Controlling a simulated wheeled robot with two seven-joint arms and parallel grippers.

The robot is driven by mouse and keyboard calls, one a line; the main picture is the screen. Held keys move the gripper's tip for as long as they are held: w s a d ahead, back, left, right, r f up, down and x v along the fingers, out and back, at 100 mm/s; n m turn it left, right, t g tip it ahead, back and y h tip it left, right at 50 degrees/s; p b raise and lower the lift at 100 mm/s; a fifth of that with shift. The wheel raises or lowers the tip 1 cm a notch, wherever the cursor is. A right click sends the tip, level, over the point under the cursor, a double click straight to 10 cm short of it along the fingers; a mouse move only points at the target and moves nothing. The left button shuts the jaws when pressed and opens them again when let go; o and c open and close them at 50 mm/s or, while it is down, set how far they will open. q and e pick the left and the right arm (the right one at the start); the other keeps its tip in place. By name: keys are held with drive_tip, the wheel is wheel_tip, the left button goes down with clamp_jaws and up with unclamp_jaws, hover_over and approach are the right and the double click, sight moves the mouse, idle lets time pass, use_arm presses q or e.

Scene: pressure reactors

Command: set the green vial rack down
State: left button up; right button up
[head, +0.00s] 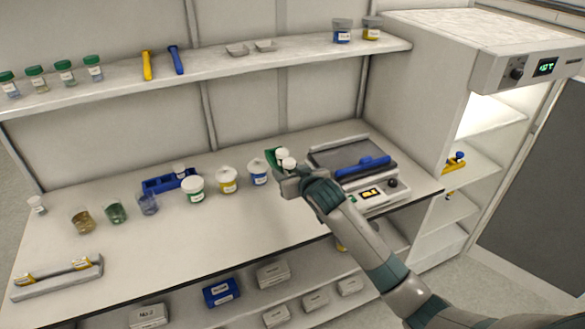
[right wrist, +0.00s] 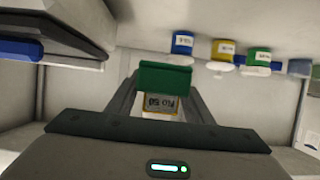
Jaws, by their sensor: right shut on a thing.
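The green vial rack (head: 270,156) is in the grasp of my right gripper (head: 281,173), at the back middle of the bench, left of the scale-like device. Two white-capped vials (head: 287,162) show at the rack, and the gripper hides most of it. I cannot tell whether the rack touches the bench. My left gripper is not in view.
The device (head: 352,165) with a blue-handled item (head: 362,165) stands close on the right. A blue jar (head: 258,172), yellow jar (head: 227,181) and green jar (head: 193,189) stand left of the gripper. A blue rack (head: 158,186) is farther left. The front middle bench (head: 190,235) is clear.

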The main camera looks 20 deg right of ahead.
drive_tip(key=s+a+r+b, duration=0.1)
drive_tip(key=s+a, duration=0.2)
drive_tip(key=s, duration=0.8)
drive_tip(key=s+a+b, duration=0.1)
drive_tip(key=s+a, duration=0.2)
drive_tip(key=s, duration=0.8)
drive_tip(key=shift+s+a+r, duration=0.2)
drive_tip(key=shift+s+r, duration=0.15)
